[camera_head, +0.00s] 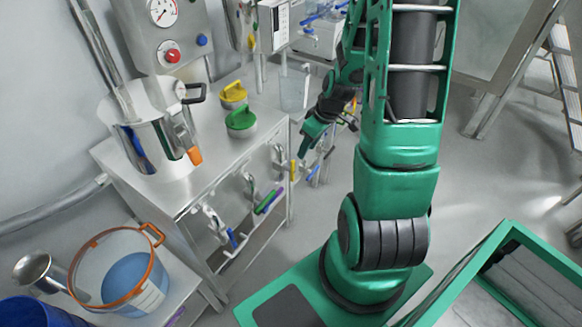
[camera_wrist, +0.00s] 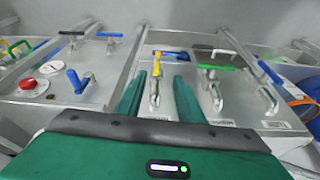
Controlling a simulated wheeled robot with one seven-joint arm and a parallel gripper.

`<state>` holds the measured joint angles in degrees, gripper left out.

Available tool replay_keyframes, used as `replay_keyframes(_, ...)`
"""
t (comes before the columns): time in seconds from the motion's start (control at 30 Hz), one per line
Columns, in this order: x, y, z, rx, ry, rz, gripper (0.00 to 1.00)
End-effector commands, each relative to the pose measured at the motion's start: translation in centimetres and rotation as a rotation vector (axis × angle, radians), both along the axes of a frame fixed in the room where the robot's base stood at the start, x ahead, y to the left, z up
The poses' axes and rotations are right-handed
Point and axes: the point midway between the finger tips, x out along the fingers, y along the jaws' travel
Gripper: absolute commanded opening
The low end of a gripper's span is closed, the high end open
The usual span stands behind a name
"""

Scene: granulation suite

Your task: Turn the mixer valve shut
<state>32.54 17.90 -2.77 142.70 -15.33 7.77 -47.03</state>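Several lever valves sit on the steel cabinet front; their labels are too small to read, so I cannot tell which is the mixer valve. In the wrist view a yellow-handled valve (camera_wrist: 155,84) shows between my fingers, its lever pointing along them. A green-handled valve (camera_wrist: 213,78) is to its right, its lever lying crosswise. My gripper (camera_wrist: 160,76) is open, with a finger on either side of the yellow-handled valve and no clear contact. In the head view my gripper (camera_head: 304,148) is at the cabinet's right end, near the yellow handle (camera_head: 293,170).
An orange-rimmed bucket (camera_head: 125,275) stands lower left. A gauge panel (camera_head: 165,35) is behind. Grey floor right of the cabinet is partly clear.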

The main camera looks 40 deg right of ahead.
Motion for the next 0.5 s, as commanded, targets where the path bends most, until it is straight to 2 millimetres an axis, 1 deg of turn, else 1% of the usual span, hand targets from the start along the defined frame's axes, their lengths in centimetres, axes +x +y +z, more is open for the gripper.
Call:
replay_keyframes(0.03, 0.5, 0.0, -1.2, 0.009, -0.015, 0.017, 0.34)
replay_keyframes(0.1, 1.2, -0.1, -2.3, 0.012, -0.041, 0.041, 0.34)
replay_keyframes(0.2, 1.9, -0.1, -3.2, 0.014, -0.069, 0.061, 0.34)
replay_keyframes(0.5, 2.8, 0.1, -5.0, 0.017, -0.087, 0.076, 0.34)
